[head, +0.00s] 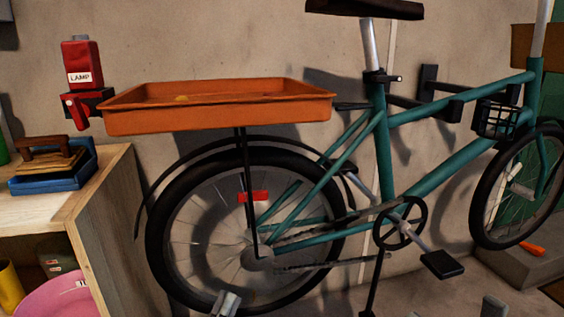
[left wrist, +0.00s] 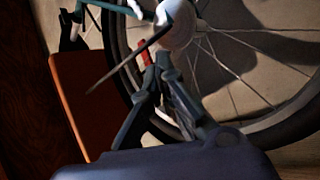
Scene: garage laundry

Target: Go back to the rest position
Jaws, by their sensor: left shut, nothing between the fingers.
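My left gripper (head: 225,303) shows only as a grey tip at the bottom edge of the head view, in front of the bicycle's rear wheel. In the left wrist view its two dark fingers (left wrist: 162,62) meet at their tips, shut and empty, with the wheel behind them. A small grey piece (head: 493,306) at the bottom right of the head view looks like the tip of my right gripper; its fingers cannot be made out. The teal bicycle (head: 385,165) stands by the wall. An orange tray (head: 220,118) rests on its rear rack.
A wooden shelf unit (head: 108,215) at the left holds a blue box (head: 50,178) with a wooden-handled thing on it, and a pink bowl (head: 62,298) below. Floor shows beneath the bicycle's middle.

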